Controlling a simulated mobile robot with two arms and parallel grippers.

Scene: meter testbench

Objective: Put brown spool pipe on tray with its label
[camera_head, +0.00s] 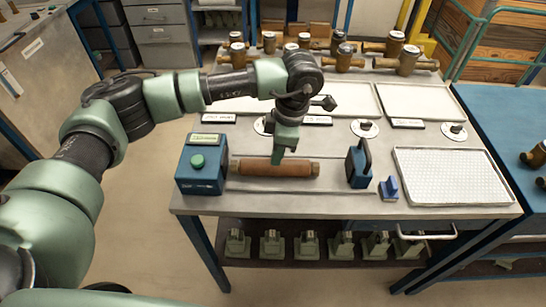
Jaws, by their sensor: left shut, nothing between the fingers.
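The brown spool pipe (262,169) lies crosswise on the testbench, between a blue block with a green button (203,170) on its left and a blue upright clamp (358,165) on its right. My left gripper (278,161) points down over the middle of the pipe, with its fingertips at or just above the pipe's upper side. It is shut and empty. Whether it touches the pipe is unclear. White trays (419,102) with label plates (407,124) in front lie at the back of the bench. A meshed white tray (455,177) lies at the front right. My right gripper does not show.
Several brass meters (408,60) stand along the bench's back edge. Round discs with small fittings (364,128) lie in the middle. A small blue bracket (389,188) stands left of the meshed tray. Green fittings (307,245) fill the lower shelf.

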